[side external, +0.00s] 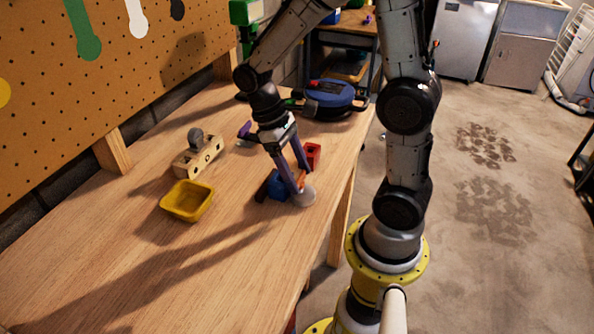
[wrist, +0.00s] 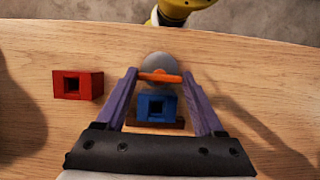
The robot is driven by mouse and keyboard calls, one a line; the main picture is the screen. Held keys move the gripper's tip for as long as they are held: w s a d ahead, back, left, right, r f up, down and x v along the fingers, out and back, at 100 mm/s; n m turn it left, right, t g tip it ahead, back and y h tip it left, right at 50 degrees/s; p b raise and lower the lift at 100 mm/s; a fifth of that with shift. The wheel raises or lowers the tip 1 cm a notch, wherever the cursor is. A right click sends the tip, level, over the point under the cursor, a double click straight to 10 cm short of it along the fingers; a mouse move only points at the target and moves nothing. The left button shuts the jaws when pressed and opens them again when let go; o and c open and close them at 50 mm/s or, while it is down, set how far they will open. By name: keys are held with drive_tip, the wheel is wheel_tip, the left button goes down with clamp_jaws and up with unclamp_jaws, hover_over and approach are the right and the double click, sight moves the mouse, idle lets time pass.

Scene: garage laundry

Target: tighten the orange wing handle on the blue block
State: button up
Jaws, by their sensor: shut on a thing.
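The blue block (wrist: 157,106) sits on the wooden bench, with a square hole in the face toward the camera; it also shows in the side external view (side external: 278,186). The orange wing handle (wrist: 160,76) lies crosswise at the block's far side in the wrist view, in front of a grey disc (wrist: 158,65). My gripper (wrist: 160,77) points down at the block, one purple finger on each side. Its fingertips are shut on the ends of the orange handle. In the side external view the fingers (side external: 294,184) partly hide the handle and block.
A red block (wrist: 78,85) with a square hole stands to the left in the wrist view. In the side external view, a yellow tray (side external: 187,201) and a wooden block with holes (side external: 199,155) stand to the left. A blue round tool (side external: 330,99) lies behind. The front bench is clear.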

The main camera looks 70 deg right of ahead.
drive_tip(key=shift+m, duration=0.3)
drive_tip(key=m, duration=0.2)
drive_tip(key=m+y, duration=0.1)
drive_tip(key=shift+d+m+t+y, duration=0.15)
drive_tip(key=shift+m+t+y, duration=0.15)
drive_tip(key=shift+m, duration=0.1)
drive_tip(key=m+y, duration=0.1)
drive_tip(key=m, duration=0.2)
drive_tip(key=shift+d+m+t, duration=0.1)
drive_tip(key=shift+m+t, duration=0.2)
drive_tip(key=m+t+y, duration=0.1)
drive_tip(key=m, duration=0.2)
drive_tip(key=shift+s+r, duration=0.1)
drive_tip(key=shift+s+d+m+t+y, duration=0.1)
drive_tip(key=shift+m+t+y, duration=0.35)
drive_tip(key=shift+m, duration=1.35)
drive_tip(key=shift+t, duration=0.25)
drive_tip(key=o, duration=1.4)
